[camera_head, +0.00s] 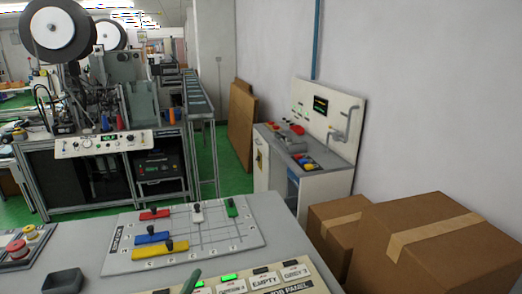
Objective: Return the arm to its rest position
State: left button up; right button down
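Neither of my arms nor grippers can be made out in the head view. In front of me is a grey console (282,222) with a light slider board (215,240) on it. The board carries red (150,215), blue (147,239), yellow (150,250), white (197,215) and green (232,211) pieces with dark or pale knobs.
A label panel (262,282) with lit green buttons lies at the console's front. Red buttons (17,249) and a dark tray (66,281) sit at left. Cardboard boxes (440,240) stand right.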

pick_arm(q)
jog(key=s+a+f+n+g+y, duration=0.25)
jog(key=s+a+f+g, duration=0.25)
jog(key=s+a+f, duration=0.4)
jog(key=s+a+f+n+g+y, duration=0.1)
jog(key=s+a+f+g+y, duration=0.35)
jog(key=s+a, duration=0.5)
notch_tip(320, 180, down, 26)
jog(key=s+d+g+h+b, duration=0.2)
jog(key=d+g+h, duration=0.1)
jog(key=s+f+n+g+h, duration=0.1)
jog(key=s+f+n+g, duration=0.2)
jog(key=s+f, duration=1.4)
jog(key=s, duration=0.3)
jog(key=shift+h+b, duration=0.4)
